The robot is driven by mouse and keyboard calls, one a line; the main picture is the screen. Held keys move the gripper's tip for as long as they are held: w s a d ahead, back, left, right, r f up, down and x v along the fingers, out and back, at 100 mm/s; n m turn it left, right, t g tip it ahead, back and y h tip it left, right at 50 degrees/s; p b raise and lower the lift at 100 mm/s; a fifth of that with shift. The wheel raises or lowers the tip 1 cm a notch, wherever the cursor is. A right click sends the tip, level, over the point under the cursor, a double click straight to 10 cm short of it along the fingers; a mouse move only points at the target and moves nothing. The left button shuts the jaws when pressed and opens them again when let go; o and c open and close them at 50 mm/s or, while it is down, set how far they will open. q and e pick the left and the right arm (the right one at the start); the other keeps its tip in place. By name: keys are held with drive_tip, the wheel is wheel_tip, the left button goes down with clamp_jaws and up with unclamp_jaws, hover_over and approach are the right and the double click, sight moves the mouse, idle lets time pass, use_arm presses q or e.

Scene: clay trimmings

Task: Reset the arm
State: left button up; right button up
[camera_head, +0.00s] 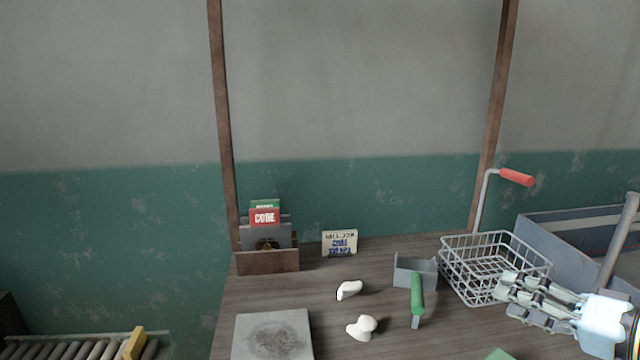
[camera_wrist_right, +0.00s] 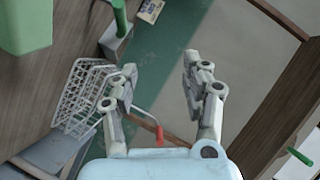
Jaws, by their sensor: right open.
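My right gripper (camera_head: 503,284) reaches in from the right edge in the head view. It hangs over the right part of the table, in front of the wire basket (camera_head: 462,285). In the right wrist view, the two fingers of my right gripper (camera_wrist_right: 160,66) stand wide apart with nothing between them. The basket shows to the left of the fingers in that view (camera_wrist_right: 75,105). My left gripper is in neither view.
Two white clay lumps (camera_head: 349,290) (camera_head: 362,327) lie mid-table. A green-handled tool (camera_head: 417,292) leans by a small grey box (camera_head: 402,273). A grey slab (camera_head: 272,336) lies front left. A grey crate (camera_head: 545,245) stands behind the gripper.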

drive_tip(key=s+a+f+n+g+h, duration=0.1)
drive_tip(key=s+a+f+n+g, duration=0.2)
drive_tip(key=s+a, duration=0.3)
drive_tip(key=s+a+f+n+g, duration=0.3)
drive_tip(key=s+a+n, duration=0.1)
drive_tip(key=s, duration=0.4)
drive_tip(key=s+d+r+g+h, duration=0.2)
drive_tip(key=s+d+g+h, duration=0.1)
drive_tip(key=s+d+h, duration=0.65)
drive_tip(key=s+f+g+y+b, duration=0.1)
drive_tip(key=s+f+b, duration=0.15)
drive_tip(key=f, duration=1.25)
drive_tip(key=s+f+y+b, duration=0.1)
drive_tip(key=f+b, duration=0.2)
drive_tip(key=f, duration=1.2)
drive_tip(key=s+d+f+m+g+b, duration=0.1)
drive_tip(key=s+f+b, duration=0.3)
drive_tip(key=s+f, duration=1.5)
wheel_tip(320, 180, down, 4)
drive_tip(key=shift+d+r+g, duration=0.2)
drive_tip(key=shift+d+g, duration=0.2)
drive_tip(key=shift+d, duration=0.15)
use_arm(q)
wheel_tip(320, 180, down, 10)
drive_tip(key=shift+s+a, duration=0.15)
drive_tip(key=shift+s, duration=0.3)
use_arm(e)
drive_tip(key=shift+s+h, duration=0.25)
drive_tip(key=shift+s, duration=0.05)
drive_tip(key=shift+c, duration=0.4)
